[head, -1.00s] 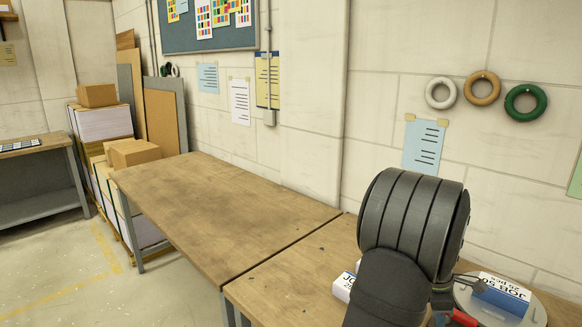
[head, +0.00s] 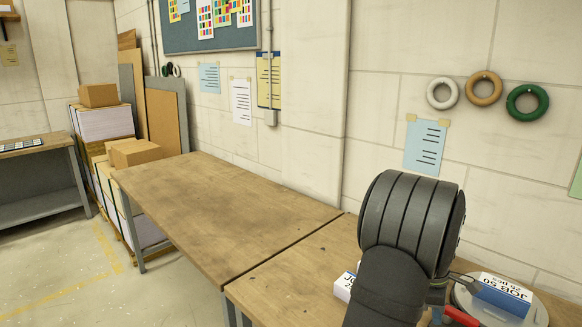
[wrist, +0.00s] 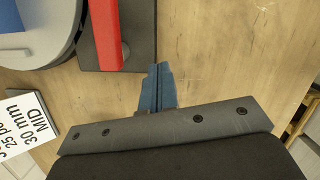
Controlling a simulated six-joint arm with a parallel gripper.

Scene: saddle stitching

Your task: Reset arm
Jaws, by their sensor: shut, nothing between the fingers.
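My gripper shows in the wrist view (wrist: 160,75), its two blue fingers pressed together with nothing between them. It is above the wooden table (wrist: 215,60), just below a dark plate with a red bar (wrist: 106,30) on it. In the head view my dark arm covers part of the right-hand table (head: 300,262), and the fingers are hidden behind it.
A round grey plate (head: 470,305) carries a job-labelled box (head: 504,293) at the right. Another labelled box (head: 344,286) is partly behind my arm. The left table (head: 220,205) is bare. Stacked paper and cartons (head: 134,152) stand beyond it.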

